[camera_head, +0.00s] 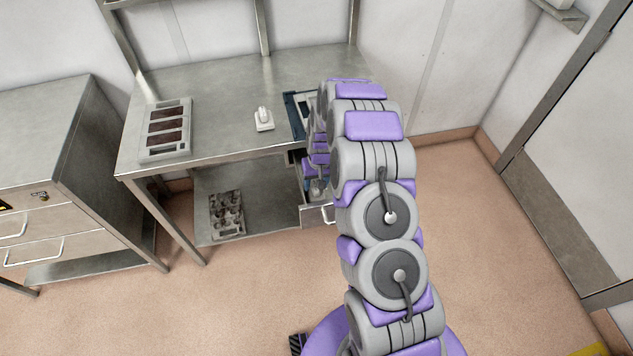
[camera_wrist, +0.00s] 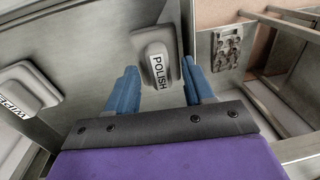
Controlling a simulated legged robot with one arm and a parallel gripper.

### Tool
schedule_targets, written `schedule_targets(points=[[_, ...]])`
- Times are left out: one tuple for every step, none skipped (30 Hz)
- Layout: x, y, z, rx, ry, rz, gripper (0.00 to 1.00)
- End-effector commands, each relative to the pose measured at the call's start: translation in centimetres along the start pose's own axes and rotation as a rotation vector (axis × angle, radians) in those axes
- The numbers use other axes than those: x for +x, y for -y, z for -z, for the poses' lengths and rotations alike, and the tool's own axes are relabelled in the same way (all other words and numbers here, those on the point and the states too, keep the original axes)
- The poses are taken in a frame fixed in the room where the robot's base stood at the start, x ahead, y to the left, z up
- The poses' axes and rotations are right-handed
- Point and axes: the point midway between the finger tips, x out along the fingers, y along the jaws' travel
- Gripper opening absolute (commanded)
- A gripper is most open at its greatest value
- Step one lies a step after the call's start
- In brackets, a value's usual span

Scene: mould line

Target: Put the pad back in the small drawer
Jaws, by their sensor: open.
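A white pad (camera_head: 264,120) with a raised grip stands on the metal table. The small drawer (camera_head: 328,213) under the tabletop's right end is pulled out. My gripper (camera_head: 317,180) is down at this drawer, largely hidden by my arm. In the wrist view my gripper (camera_wrist: 160,88) is open, with its blue fingers apart. A white pad labelled POLISH (camera_wrist: 152,45) lies ahead between the fingers, with gaps on both sides; it appears to be in the drawer.
A grey tray with dark panels (camera_head: 165,130) stands on the table's left. A dark blue item (camera_head: 294,112) lies near my arm. A cupped mould tray (camera_head: 227,214) sits on the lower shelf and shows in the wrist view (camera_wrist: 227,50). A drawer cabinet (camera_head: 45,165) stands left; floor at right is clear.

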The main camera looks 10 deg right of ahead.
Motion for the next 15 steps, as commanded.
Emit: schedule_targets(points=[[-0.1, 0.0, 0.0, 0.0, 0.0, 0.0, 0.52], [-0.1, 0.0, 0.0, 0.0, 0.0, 0.0, 0.52], [-0.3, 0.0, 0.0, 0.0, -0.001, 0.0, 0.52], [-0.5, 0.0, 0.0, 0.0, -0.001, 0.0, 0.52], [-0.7, 0.0, 0.1, 0.0, -0.002, 0.0, 0.52], [-1.1, 0.0, 0.1, 0.0, -0.003, 0.0, 0.52], [-1.4, 0.0, 0.1, 0.0, -0.003, 0.0, 0.52], [-1.8, 0.0, 0.1, 0.0, -0.004, 0.0, 0.52], [-2.4, -0.1, 0.1, 0.0, -0.005, 0.001, 0.52], [-2.9, -0.1, 0.2, 0.0, -0.006, 0.001, 0.52], [-3.4, -0.1, 0.2, 0.0, -0.007, 0.001, 0.52], [-4.2, -0.1, 0.2, 0.0, -0.006, 0.001, 0.52], [-4.7, -0.1, 0.1, 0.0, -0.005, 0.001, 0.52], [-5.3, -0.1, 0.1, 0.0, -0.004, 0.0, 0.52], [-6.1, -0.1, 0.1, 0.001, -0.003, 0.0, 0.52]])
